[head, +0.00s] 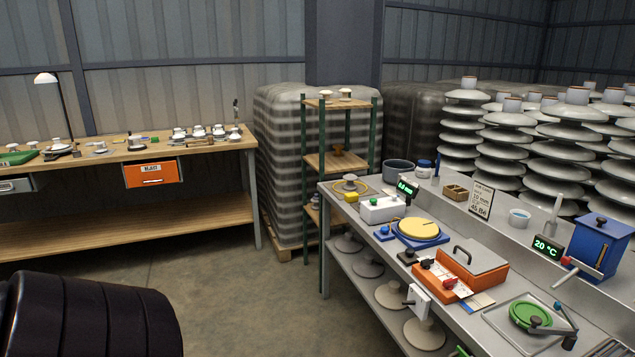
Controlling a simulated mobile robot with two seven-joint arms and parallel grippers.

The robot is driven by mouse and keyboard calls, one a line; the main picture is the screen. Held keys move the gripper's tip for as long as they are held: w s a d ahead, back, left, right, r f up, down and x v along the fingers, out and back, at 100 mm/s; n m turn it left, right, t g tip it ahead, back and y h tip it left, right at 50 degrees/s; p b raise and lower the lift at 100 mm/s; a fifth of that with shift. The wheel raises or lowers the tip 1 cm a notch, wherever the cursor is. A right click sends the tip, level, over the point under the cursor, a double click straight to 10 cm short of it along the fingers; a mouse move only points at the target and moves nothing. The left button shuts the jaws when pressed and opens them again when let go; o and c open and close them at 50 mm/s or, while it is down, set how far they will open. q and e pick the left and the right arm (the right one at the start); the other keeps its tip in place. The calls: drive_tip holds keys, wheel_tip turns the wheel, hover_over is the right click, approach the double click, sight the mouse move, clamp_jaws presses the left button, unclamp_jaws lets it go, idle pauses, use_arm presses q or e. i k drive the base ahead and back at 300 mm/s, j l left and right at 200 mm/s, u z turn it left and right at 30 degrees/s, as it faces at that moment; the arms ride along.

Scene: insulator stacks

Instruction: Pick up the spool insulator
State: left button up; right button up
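I cannot tell for sure which piece is the spool insulator. Several small white and grey insulator pieces (198,132) stand on the wooden workbench (110,153) at the left. A small brown piece (338,150) sits on the middle shelf of the green-posted rack (322,162), and two small pale pieces (345,94) sit on its top shelf. They are too small to make out in detail. Neither of my grippers is in view. A dark ribbed cylindrical part at the lower left hides some of the floor.
A grey metal bench (345,215) runs along the right with an orange box (460,275), a yellow-topped blue device (418,229) and a blue box (600,243). Insulator stacks (568,135) stand behind it. The concrete floor (235,290) between the benches is clear.

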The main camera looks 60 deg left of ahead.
sight(349, 177)
drive_tip(key=u, duration=1.7)
drive_tip(key=i+j+u, duration=0.3)
drive_tip(key=i, duration=0.2)
drive_tip(key=i+j+u, duration=0.3)
drive_tip(key=i, duration=0.25)
drive_tip(key=i+u, duration=0.3)
drive_tip(key=i, duration=0.25)
drive_tip(key=i+z, duration=0.1)
drive_tip(key=i, duration=1.2)
drive_tip(key=i+j+z, duration=0.15)
drive_tip(key=i+z, duration=0.3)
drive_tip(key=i+j+z, duration=0.25)
drive_tip(key=z, duration=0.2)
drive_tip(key=i+j+z, duration=0.25)
drive_tip(key=z, duration=0.15)
drive_tip(key=i+j+z, duration=0.2)
drive_tip(key=z, duration=0.2)
drive_tip(key=i+j+z, duration=0.15)
drive_tip(key=j+z, duration=0.25)
drive_tip(key=i+j+z, duration=0.1)
drive_tip(key=j+z, duration=0.3)
drive_tip(key=j, duration=0.05)
